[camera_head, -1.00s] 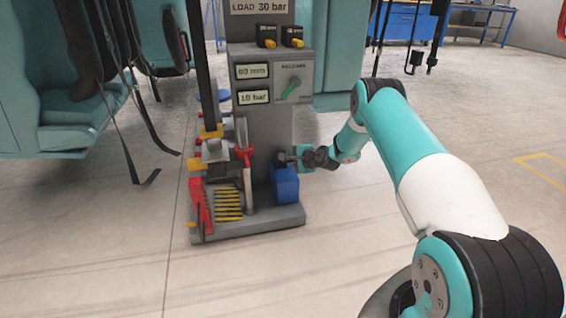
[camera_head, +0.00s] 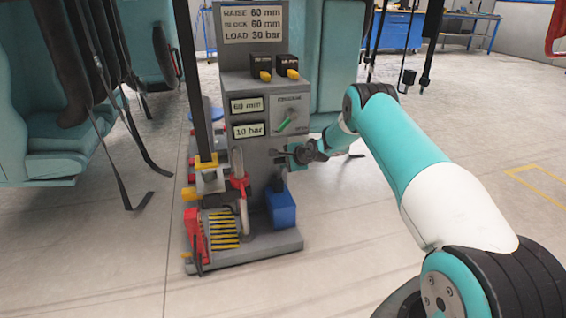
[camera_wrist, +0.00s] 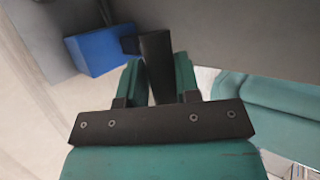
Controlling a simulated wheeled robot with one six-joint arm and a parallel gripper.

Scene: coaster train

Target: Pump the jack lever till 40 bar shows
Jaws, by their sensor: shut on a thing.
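The jack (camera_head: 283,208) is a blue box low on the right of a grey stand. Its dark lever (camera_wrist: 157,62) lies between the fingers of my gripper (camera_wrist: 158,78) in the wrist view. My gripper (camera_head: 291,154) is shut on the lever, above the blue box in the head view. The blue box also shows in the wrist view (camera_wrist: 95,50). The lower display (camera_head: 249,130) reads 10 bar. The display above it (camera_head: 247,105) reads 60 mm.
A sign (camera_head: 251,20) reads raise 60 mm, block 60 mm, load 30 bar. A green selector knob (camera_head: 288,121) sits beside the displays. Teal seats (camera_head: 60,130) with hanging straps stand left. Floor at right is clear.

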